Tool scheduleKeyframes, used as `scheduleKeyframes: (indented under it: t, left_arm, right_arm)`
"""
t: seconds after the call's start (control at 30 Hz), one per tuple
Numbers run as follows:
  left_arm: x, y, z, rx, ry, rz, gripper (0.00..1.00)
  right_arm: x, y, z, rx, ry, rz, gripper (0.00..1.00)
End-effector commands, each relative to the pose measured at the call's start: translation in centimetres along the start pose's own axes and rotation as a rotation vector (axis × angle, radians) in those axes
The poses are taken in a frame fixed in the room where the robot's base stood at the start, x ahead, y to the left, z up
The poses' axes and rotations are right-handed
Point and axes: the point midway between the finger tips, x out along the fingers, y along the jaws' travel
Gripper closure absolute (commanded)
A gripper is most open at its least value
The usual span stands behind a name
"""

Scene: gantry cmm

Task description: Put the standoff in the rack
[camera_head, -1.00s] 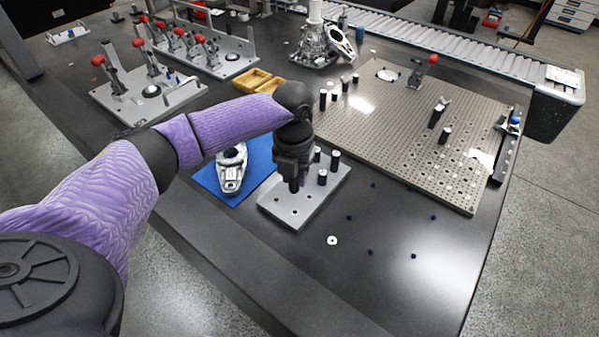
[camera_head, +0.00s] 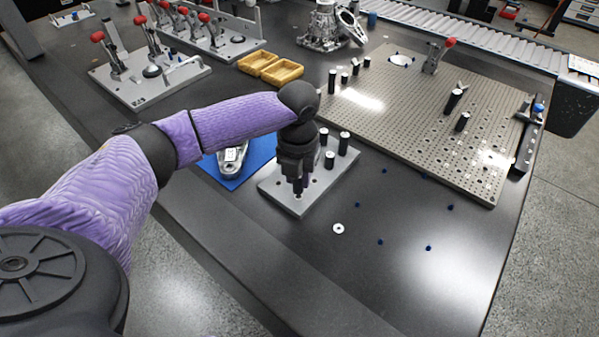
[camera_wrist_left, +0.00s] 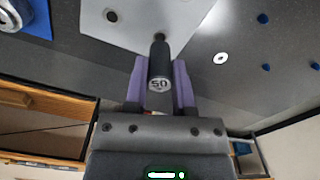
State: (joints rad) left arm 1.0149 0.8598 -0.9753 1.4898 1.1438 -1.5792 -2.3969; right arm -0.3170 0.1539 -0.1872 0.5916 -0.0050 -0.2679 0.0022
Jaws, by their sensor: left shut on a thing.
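My left gripper (camera_head: 299,188) points down over the rack, a light grey plate (camera_head: 277,190) with holes, near its front part. In the left wrist view, the purple fingers (camera_wrist_left: 159,85) are shut on a black standoff (camera_wrist_left: 160,52) with "50" on its pale end face. The standoff's far end is at or just above a hole in the rack (camera_wrist_left: 115,22); I cannot tell if it has entered. Several other black standoffs (camera_head: 344,143) with pale tops stand at the rack's back right. My right gripper is not in view.
A blue mat (camera_head: 211,170) with a metal part (camera_head: 232,158) lies left of the rack. A white washer (camera_head: 338,228) and several small blue pieces (camera_head: 380,241) lie to the right. A perforated plate (camera_head: 420,110) with standoffs and a clamp is behind. Yellow trays (camera_head: 282,71) stand further back.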

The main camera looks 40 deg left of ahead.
Motion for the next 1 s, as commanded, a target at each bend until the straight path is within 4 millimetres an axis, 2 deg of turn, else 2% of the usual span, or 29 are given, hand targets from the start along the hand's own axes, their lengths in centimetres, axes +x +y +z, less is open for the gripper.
scheduleKeyframes:
  t: [0.03, 0.43, 0.6, 1.0]
  left_arm:
    - [0.7, 0.0, 0.0, 0.0, 0.002, 0.0, 1.0]
    - [0.2, 0.0, 0.0, -0.001, -0.001, 0.0, 1.0]
    - [0.2, 0.0, 0.1, -0.001, -0.001, 0.0, 1.0]
    - [0.3, 0.0, 0.1, 0.0, 0.0, 0.0, 1.0]
  right_arm:
    - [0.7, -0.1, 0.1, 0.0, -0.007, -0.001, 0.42]
    - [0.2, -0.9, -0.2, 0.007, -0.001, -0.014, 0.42]
    - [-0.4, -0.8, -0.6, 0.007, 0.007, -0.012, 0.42]
    - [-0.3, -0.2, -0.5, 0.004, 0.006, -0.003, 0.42]
